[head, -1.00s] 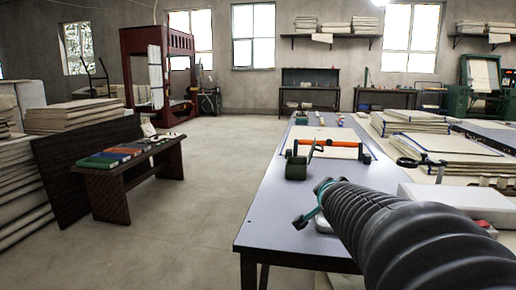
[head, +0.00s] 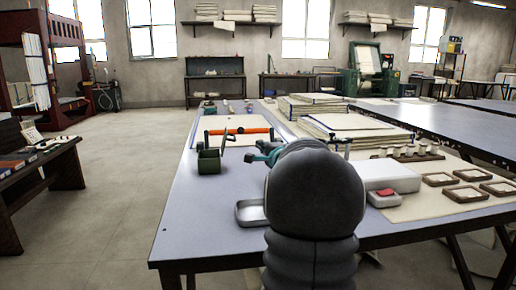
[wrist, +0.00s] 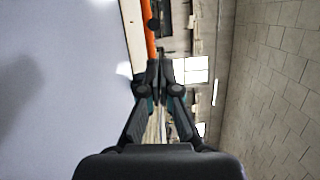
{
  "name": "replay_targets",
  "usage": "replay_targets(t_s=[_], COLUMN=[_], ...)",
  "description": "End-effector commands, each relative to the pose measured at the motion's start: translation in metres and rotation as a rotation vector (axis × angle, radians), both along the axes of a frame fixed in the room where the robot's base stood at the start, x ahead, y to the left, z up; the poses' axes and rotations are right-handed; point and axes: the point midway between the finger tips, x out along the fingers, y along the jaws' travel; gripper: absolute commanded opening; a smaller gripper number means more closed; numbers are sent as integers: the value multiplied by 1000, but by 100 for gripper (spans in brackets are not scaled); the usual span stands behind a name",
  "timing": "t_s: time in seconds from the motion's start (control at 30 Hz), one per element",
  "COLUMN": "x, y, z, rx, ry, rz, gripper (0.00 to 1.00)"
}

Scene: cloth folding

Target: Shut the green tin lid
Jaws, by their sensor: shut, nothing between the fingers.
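A small dark green tin (head: 209,161) stands on the grey table (head: 195,235), left of my arm in the head view. The tin does not show in the wrist view.
An orange-handled bar (head: 240,131) lies behind the tin on a pale board; its orange part also shows in the wrist view (wrist: 135,18). An open silver tray (head: 250,212) sits beside my arm. A white box (head: 375,176) stands right. The table's front left is clear.

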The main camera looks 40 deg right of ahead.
Motion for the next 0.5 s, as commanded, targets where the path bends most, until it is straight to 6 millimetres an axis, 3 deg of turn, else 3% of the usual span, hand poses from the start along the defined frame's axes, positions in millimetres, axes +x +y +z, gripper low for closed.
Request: replay_targets(t_s=[0.33, 0.5], x=[65, 77], y=[-16, 7], z=[0, 1], rx=[-1, -1], ry=[0, 0], rz=[4, 6], gripper=[0, 0])
